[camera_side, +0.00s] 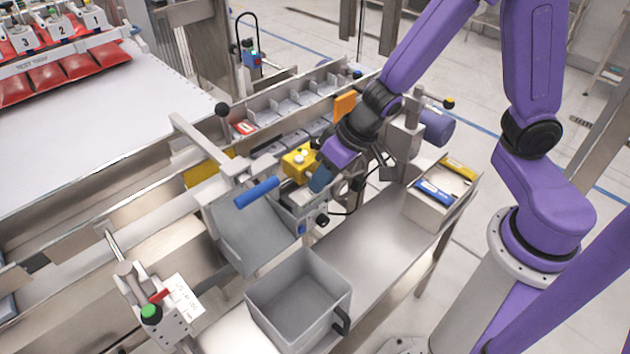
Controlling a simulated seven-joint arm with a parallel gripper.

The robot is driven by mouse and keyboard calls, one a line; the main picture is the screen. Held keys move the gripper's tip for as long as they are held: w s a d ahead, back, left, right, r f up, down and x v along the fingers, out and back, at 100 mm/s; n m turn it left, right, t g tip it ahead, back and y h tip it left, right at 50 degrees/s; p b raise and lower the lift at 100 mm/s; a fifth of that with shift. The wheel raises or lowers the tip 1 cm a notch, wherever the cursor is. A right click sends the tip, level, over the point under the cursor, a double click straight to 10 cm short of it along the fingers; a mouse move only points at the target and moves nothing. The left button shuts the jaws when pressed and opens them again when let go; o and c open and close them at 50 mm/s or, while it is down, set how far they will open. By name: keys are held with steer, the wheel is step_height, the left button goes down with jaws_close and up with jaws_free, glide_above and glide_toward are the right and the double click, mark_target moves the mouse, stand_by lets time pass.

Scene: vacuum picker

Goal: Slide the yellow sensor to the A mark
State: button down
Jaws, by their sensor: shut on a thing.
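The yellow sensor (297,164), a small block with a pale round part on top, sits on the machine near the middle of the side view. My gripper (316,174) reaches down from the upper right and is shut on the sensor at its right side. The wrist and fingers hide part of the sensor and the rail below it. The A mark cannot be made out.
An orange plate (345,105) rises behind. An empty grey bin (298,297) stands in front, and a parts box (437,208) lies right. The steel tabletop (375,240) between them is clear.

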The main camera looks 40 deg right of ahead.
steer(key=shift+d, duration=0.3)
steer(key=c, duration=0.9)
jaws_free()
steer(key=shift+d, duration=0.1)
steer(key=shift+o, duration=0.2)
steer(key=shift+r, duration=0.1)
steer(key=v, duration=1.7)
steer(key=shift+s, duration=0.15)
steer(key=s+d+f+n+g+h, duration=0.2)
steer(key=s+d+f+n, duration=0.3)
steer(key=s+n, duration=0.5)
steer(key=s+f+g, duration=0.1)
steer(key=s+f, duration=0.1)
steer(key=s, duration=0.1)
steer(key=shift+s+f+n+g+h, duration=0.2)
steer(key=shift+n+g+h, duration=0.1)
steer(key=shift+n+g, duration=0.1)
